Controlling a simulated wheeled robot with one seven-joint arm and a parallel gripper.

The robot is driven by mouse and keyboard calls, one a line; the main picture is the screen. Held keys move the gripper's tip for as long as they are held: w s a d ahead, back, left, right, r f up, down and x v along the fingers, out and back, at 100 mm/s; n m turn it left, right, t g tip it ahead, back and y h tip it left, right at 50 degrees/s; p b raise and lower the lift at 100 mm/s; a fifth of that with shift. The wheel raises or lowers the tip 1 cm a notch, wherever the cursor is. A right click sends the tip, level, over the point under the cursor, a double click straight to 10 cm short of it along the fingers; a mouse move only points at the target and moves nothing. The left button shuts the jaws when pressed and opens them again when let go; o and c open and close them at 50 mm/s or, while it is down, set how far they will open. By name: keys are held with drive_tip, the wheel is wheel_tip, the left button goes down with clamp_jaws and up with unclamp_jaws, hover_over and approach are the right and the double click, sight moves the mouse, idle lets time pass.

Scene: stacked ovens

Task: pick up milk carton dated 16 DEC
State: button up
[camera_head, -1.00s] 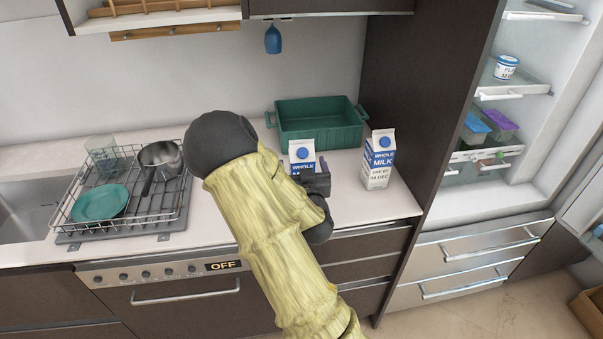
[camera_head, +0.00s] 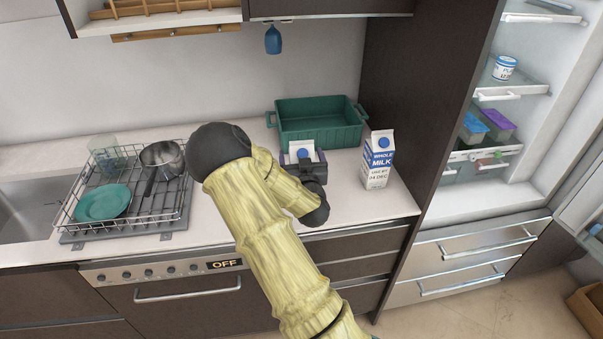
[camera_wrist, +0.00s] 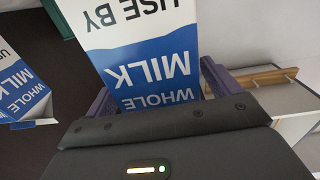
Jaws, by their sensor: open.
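A milk carton (camera_head: 301,147) with a blue cap stands on the counter in front of the green bin, its lower front hidden by my gripper. In the wrist view this carton (camera_wrist: 150,55) shows upside down between my fingers, reading "WHOLE MILK" and "USE BY"; its date is out of view. My gripper (camera_head: 304,158) is open, with one finger on each side of the carton; whether they touch it I cannot tell. A second carton (camera_head: 378,160) stands upright to the right, its date looking like 24 DEC. It also shows at the left of the wrist view (camera_wrist: 22,88).
A green bin (camera_head: 318,122) stands behind the cartons. A dish rack (camera_head: 125,190) with a pot, plate and glass is on the left. A tall dark panel (camera_head: 420,90) and an open fridge (camera_head: 500,120) are on the right. Counter in front of the right carton is clear.

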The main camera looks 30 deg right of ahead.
drive_tip(key=shift+c, duration=0.2)
drive_tip(key=shift+r, duration=0.1)
clamp_jaws()
drive_tip(key=shift+r, duration=0.15)
wheel_tip(320, 180, up, 10)
drive_tip(key=shift+f+b, duration=0.2)
drive_tip(key=shift+b, duration=0.15)
drive_tip(key=shift+r, duration=0.1)
idle(0.8)
